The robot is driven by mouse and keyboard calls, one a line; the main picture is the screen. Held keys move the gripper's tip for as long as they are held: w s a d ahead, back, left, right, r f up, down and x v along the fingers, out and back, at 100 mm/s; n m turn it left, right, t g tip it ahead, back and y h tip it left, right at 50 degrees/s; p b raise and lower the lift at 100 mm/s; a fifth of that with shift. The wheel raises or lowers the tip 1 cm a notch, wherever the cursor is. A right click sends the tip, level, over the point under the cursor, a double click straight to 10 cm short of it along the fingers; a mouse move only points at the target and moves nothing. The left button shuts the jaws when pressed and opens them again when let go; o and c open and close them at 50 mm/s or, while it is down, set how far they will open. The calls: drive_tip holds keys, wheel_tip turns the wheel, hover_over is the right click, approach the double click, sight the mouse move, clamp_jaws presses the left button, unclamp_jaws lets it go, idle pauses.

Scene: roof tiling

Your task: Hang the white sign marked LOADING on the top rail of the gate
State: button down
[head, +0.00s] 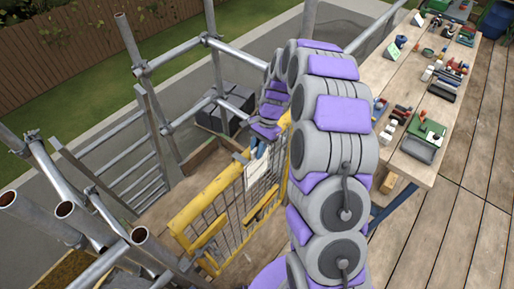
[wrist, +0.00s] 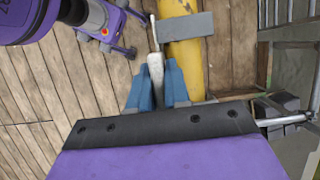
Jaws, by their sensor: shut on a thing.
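The yellow gate (head: 232,215) with dark mesh stands below and left of my arm. A white sign (head: 257,173) shows upright against the mesh near the gate's upper right; its lettering is too small to read. My gripper (head: 262,148) is just above the sign at the top rail, partly hidden by my arm. In the wrist view, the blue fingers of my gripper (wrist: 157,90) are shut on a narrow whitish piece, seemingly the sign's edge (wrist: 156,68). The top rail (wrist: 187,66) runs right beside it. A flat grey piece (wrist: 186,25) crosses the rail; whether it belongs to the sign is unclear.
Scaffold tubes (head: 140,70) stand left of the gate. A wooden workbench (head: 415,168) at right carries several small items, a green box (head: 425,130) and a grey tray (head: 417,149). A dark block stack (head: 225,108) lies beyond the gate. Plank floor (head: 460,220) at right is clear.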

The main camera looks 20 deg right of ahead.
drive_tip(key=shift+d, duration=0.1)
drive_tip(key=c, duration=1)
unclamp_jaws()
drive_tip(key=shift+d, duration=0.1)
drive_tip(key=v, duration=1.7)
drive_tip(key=s+a+r+n+h+b, duration=0.1)
drive_tip(key=s+a+n+b, duration=0.15)
drive_tip(key=s, duration=0.65)
drive_tip(key=s+a+n+h+b, duration=0.1)
drive_tip(key=s+a+n+b, duration=0.2)
drive_tip(key=s, duration=0.6)
drive_tip(key=s+f+n+b, duration=0.2)
drive_tip(key=s+f, duration=0.2)
drive_tip(key=s, duration=0.6)
drive_tip(key=s+f+n+h+b, duration=0.1)
drive_tip(key=s+f+n, duration=0.2)
drive_tip(key=s, duration=0.7)
drive_tip(key=shift+f+t+h+b, duration=0.3)
drive_tip(key=shift+f+t+b, duration=0.1)
drive_tip(key=shift+f, duration=0.45)
